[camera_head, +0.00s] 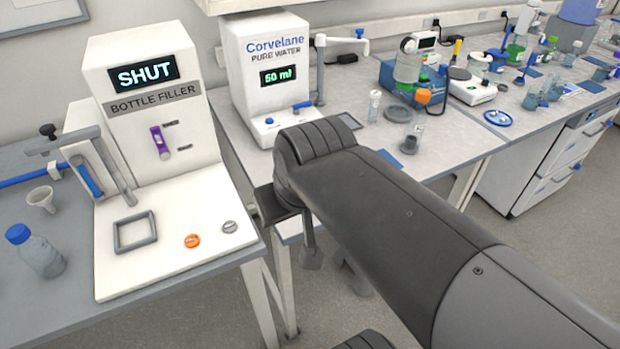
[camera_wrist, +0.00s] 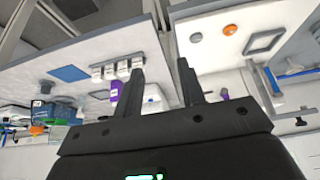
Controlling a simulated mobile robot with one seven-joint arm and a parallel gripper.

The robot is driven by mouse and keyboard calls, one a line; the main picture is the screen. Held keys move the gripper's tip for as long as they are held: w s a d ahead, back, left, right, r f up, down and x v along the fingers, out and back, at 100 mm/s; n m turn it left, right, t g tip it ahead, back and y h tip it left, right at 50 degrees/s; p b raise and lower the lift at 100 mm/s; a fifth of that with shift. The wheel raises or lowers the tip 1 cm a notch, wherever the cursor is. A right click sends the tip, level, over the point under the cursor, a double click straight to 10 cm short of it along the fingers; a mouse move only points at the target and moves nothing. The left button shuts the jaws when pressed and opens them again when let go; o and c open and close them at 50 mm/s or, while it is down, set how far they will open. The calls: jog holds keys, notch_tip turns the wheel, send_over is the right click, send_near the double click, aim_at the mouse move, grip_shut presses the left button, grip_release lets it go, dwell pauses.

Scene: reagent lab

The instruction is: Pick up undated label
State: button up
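I cannot make out an undated label for certain in either view. In the wrist view, several small white tag-like pieces (camera_wrist: 110,72) sit in a row at the edge of the bench, just left of my fingers; any writing on them is too small to read. My gripper (camera_wrist: 160,70) is open, with nothing between its two dark fingers. In the head view, my arm hides the bench edge behind it, and the gripper shows only partly below the arm.
The bottle filler (camera_head: 150,110), reading SHUT, stands left with an orange button (camera_head: 192,241) and a grey frame (camera_head: 135,232). The Corvelane water dispenser (camera_head: 265,75) stands behind my arm. A blue-capped bottle (camera_head: 38,255) stands far left. A floor gap separates the benches.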

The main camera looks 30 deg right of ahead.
jog(key=w+d+f+g, duration=0.2)
jog(key=w+d+g, duration=0.1)
jog(key=w+d, duration=0.65)
jog(key=w+d+f+g, duration=0.25)
jog(key=w+d, duration=0.35)
jog(key=w, duration=0.6)
notch_tip(320, 180, down, 10)
jog(key=shift+s+a+f, duration=0.1)
jog(key=shift+a+f, duration=0.05)
jog(key=shift+f, duration=0.05)
jog(key=c, duration=0.6)
